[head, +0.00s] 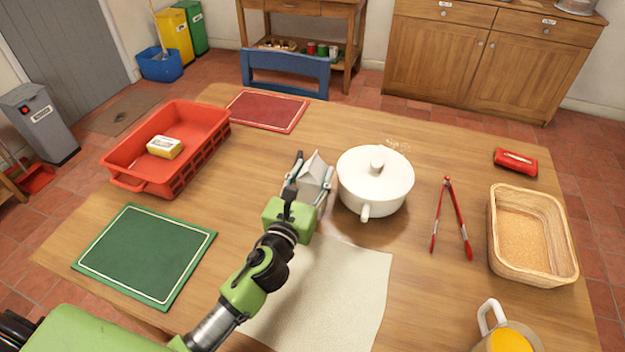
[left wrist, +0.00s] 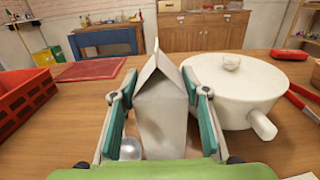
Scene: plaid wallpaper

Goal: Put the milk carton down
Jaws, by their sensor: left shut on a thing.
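The milk carton (head: 317,168) is pale grey-white with a gabled top. It stands between the fingers of my left gripper (head: 309,180), left of the white pot (head: 362,190). In the left wrist view the carton (left wrist: 160,115) is upright, with a teal-padded finger on each side, and the gripper (left wrist: 161,108) is shut on it. The carton's base is hidden, so I cannot tell whether it touches the wooden table (head: 430,140). My right gripper is not in view.
The lidded pot is close beside the right finger. A red crate (head: 150,189) holding a yellow-and-white pack (head: 165,147), red mat (head: 267,111), green mat (head: 145,255), cream cloth (head: 320,300), red tongs (head: 449,215), wicker basket (head: 495,255) and orange-filled mug (head: 495,315) surround it.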

